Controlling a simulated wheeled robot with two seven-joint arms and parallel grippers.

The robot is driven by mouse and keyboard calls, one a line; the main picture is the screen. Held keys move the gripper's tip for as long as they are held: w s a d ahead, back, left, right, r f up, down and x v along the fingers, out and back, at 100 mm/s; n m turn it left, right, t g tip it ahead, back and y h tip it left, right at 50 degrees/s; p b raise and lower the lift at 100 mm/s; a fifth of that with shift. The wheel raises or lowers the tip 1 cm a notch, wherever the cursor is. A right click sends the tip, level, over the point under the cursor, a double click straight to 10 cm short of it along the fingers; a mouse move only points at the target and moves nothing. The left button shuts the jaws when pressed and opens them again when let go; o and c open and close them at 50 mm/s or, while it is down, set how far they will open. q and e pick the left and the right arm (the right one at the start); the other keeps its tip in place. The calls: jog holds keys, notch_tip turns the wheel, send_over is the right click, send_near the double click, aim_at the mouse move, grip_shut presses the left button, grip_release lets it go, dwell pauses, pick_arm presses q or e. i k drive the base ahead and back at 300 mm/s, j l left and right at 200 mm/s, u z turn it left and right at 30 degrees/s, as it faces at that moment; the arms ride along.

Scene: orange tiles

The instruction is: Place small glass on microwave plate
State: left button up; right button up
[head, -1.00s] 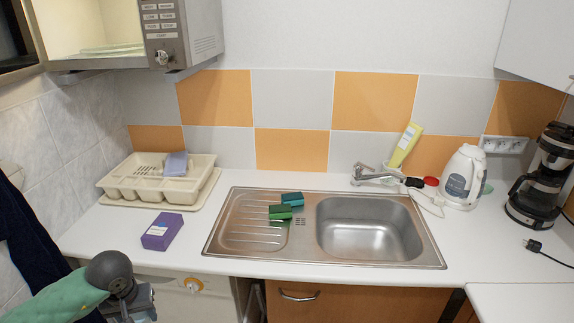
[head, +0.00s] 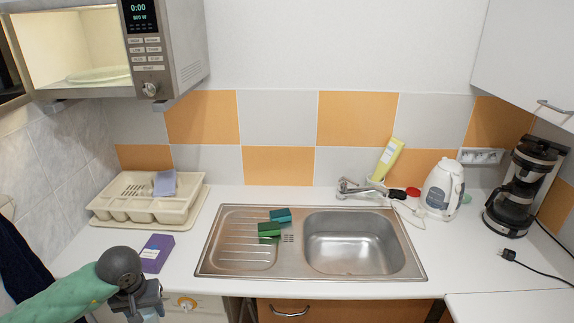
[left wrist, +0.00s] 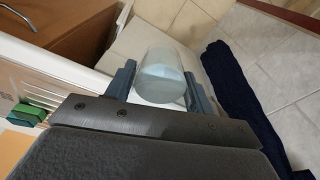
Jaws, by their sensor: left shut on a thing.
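The small glass (left wrist: 160,76) is clear and sits between the two fingers of my left gripper (left wrist: 160,85) in the left wrist view. The gripper is shut on it. In the head view my left gripper (head: 146,308) is at the bottom left, in front of the counter edge, and the glass is mostly hidden there. The microwave (head: 172,47) is at the upper left, its door open and its inside lit. The pale microwave plate (head: 98,75) lies flat inside it. The gripper is well below the microwave. My right gripper is not in the head view.
A beige dish rack (head: 150,208) and a purple box (head: 157,253) are on the counter (head: 190,240) near my left arm. The sink (head: 312,272) holds green and blue sponges at its left. A kettle (head: 441,190) and coffee maker (head: 520,185) stand at right.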

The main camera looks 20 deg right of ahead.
aim_at(106, 71)
jog(key=i+j+z, duration=0.1)
jog(key=z, duration=0.5)
jog(key=j+z, duration=0.2)
jog(key=z, duration=0.35)
jog(key=j+z, duration=0.2)
jog(key=z, duration=0.4)
jog(key=j+z, duration=0.2)
jog(key=z, duration=0.35)
jog(key=j+z, duration=0.15)
jog(key=z, duration=0.45)
jog(key=k+j+z, duration=0.1)
jog(key=z, duration=0.5)
jog(key=k+j+z, duration=0.1)
jog(key=z, duration=0.45)
jog(key=k+z, duration=0.15)
jog(key=z, duration=0.45)
